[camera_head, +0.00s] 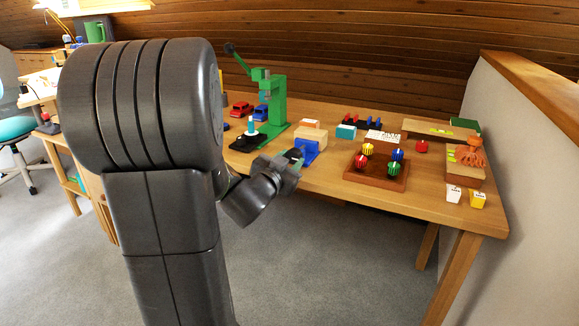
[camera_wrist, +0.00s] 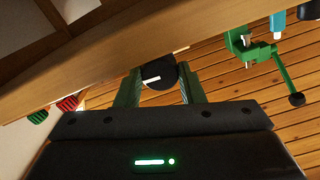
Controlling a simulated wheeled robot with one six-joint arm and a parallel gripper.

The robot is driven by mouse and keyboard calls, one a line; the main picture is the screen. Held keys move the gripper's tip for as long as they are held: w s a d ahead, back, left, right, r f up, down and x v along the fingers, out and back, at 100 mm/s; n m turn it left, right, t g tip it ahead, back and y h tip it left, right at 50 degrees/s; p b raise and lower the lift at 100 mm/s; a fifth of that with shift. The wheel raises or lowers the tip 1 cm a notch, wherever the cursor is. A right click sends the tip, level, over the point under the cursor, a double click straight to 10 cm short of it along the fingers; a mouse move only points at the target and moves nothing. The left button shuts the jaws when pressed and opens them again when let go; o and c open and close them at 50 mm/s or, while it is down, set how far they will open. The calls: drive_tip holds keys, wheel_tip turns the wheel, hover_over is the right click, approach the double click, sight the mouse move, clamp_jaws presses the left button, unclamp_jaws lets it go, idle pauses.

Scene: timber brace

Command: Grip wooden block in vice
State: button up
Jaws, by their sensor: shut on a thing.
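A blue vice (camera_head: 308,148) sits at the front edge of the workbench. A pale wooden block (camera_head: 309,132) shows at the vice, just above and behind its blue front part. I cannot tell how tightly the jaws hold it. My gripper (camera_head: 292,157) is at the front of the vice. In the wrist view, the fingers of my gripper (camera_wrist: 158,88) are shut on a round black part with a white bar, seemingly the vice handle (camera_wrist: 158,75). The wooden block cannot be made out in the wrist view.
A green press (camera_head: 272,105) stands left of the vice; it also shows in the wrist view (camera_wrist: 250,50). A brown tray (camera_head: 375,177) with striped balls lies to the right. Toy cars (camera_head: 241,108) and small blocks stand behind. The floor before the bench (camera_head: 330,240) is clear.

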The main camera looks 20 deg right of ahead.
drive_tip(key=shift+m+b, duration=0.55)
drive_tip(key=shift+m, duration=0.65)
drive_tip(key=o, duration=1)
drive_tip(key=n+p, duration=0.2)
drive_tip(key=n, duration=0.1)
drive_tip(key=shift+r, duration=0.2)
drive_tip(key=n+p, duration=0.3)
drive_tip(key=n, duration=0.3)
drive_tip(key=shift+p, duration=0.3)
drive_tip(key=p+v, duration=0.2)
drive_tip(key=v, duration=1.2)
